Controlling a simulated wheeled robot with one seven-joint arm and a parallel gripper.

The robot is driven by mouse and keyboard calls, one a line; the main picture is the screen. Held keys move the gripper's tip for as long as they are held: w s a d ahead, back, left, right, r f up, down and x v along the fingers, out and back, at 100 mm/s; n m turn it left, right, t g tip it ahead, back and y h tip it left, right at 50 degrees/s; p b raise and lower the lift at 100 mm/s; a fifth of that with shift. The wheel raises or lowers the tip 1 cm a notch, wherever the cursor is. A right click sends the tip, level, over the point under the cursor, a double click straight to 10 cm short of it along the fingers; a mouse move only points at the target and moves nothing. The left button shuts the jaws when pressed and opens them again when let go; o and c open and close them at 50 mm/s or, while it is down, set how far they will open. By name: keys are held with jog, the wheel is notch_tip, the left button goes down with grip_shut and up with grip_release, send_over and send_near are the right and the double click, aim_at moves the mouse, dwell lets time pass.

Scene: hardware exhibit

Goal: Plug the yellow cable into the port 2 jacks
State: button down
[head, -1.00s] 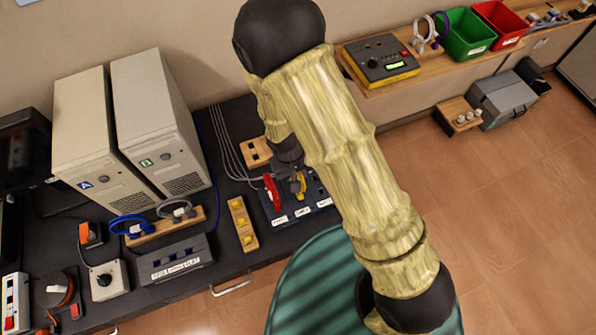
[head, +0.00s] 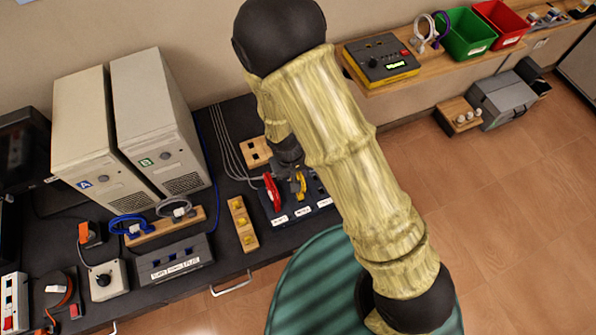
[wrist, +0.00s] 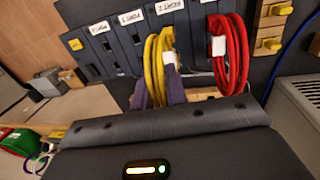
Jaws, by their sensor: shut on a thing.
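The yellow cable (wrist: 153,62) is a coiled loop with a white tag, at the middle of the wrist view. It also shows in the head view (head: 300,185), just below my wrist. My gripper (wrist: 158,84) is shut on the yellow cable, with its fingers on either side of the loop.
A coiled red cable (wrist: 229,50) stands on the panel close beside the yellow one. A wooden strip with yellow pieces (head: 238,208) lies left of the panel. A wooden block with dark holes (head: 256,151) is behind. Two computer towers (head: 150,120) stand at left.

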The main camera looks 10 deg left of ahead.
jog(key=shift+f+b, duration=1)
jog(key=shift+f, duration=0.1)
dwell(1.8)
dwell(0.3)
jog(key=c, duration=0.7)
grip_release()
jog(key=shift+r, duration=0.15)
jog(key=r+p, duration=0.1)
jog(key=r, duration=0.1)
jog(key=r+p, duration=0.2)
jog(key=a+r+p, duration=0.1)
jog(key=r+p, duration=0.1)
jog(key=r, duration=0.1)
jog(key=shift+s+r, duration=0.1)
jog(key=shift+s, duration=0.2)
dwell(0.5)
dwell(0.4)
